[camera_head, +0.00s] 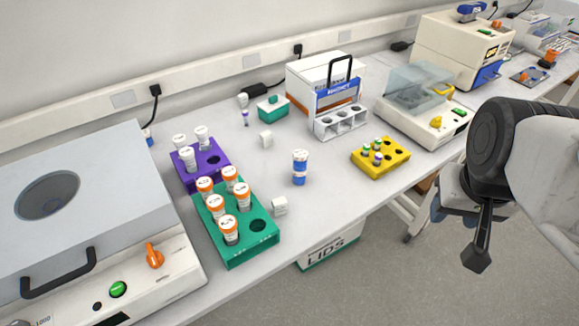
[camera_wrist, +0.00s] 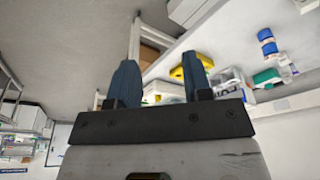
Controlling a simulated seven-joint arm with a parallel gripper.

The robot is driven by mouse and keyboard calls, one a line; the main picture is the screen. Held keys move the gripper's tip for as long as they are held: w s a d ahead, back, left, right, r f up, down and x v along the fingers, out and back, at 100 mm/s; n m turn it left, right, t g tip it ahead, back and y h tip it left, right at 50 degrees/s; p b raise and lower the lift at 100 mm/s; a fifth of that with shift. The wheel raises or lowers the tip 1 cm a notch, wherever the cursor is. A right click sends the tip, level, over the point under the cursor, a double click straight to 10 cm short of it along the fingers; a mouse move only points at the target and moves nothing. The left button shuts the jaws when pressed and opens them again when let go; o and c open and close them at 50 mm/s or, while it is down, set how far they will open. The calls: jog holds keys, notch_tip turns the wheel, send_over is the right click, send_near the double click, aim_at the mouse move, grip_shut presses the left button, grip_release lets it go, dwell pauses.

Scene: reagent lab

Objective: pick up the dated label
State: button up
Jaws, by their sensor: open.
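I cannot make out a dated label for certain in either view. Two small white blocks lie on the bench, one (camera_head: 266,138) behind the blue-and-white bottle (camera_head: 300,168) and one (camera_head: 279,206) beside the green rack; no date is readable on them. The bottle stands upright on the bench and also shows in the wrist view (camera_wrist: 267,42). My gripper (camera_head: 453,212) is off the bench's front edge at the right, well away from these things. In the wrist view its two blue fingers (camera_wrist: 160,60) are apart with nothing between them.
A green rack (camera_head: 261,246) with orange-capped bottles and a purple rack (camera_head: 216,150) with white-capped bottles stand left. A yellow rack (camera_head: 370,166) holds small vials. Machines stand at both ends. A LIDS box (camera_head: 330,250) is below the bench.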

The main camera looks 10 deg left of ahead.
jog(key=shift+o, duration=0.4)
jog(key=shift+a, duration=0.1)
jog(key=n+g+y, duration=0.1)
jog(key=n, duration=0.6)
send_over(279, 201)
jog(key=f, duration=1.3)
jog(key=shift+s+d+f, duration=0.15)
jog(key=shift+s+d, duration=0.1)
jog(key=shift+s, duration=0.1)
jog(key=shift+f, duration=0.1)
jog(key=shift+w+a+f, duration=0.1)
jog(key=shift+w+f, duration=0.1)
jog(key=shift+f, duration=1)
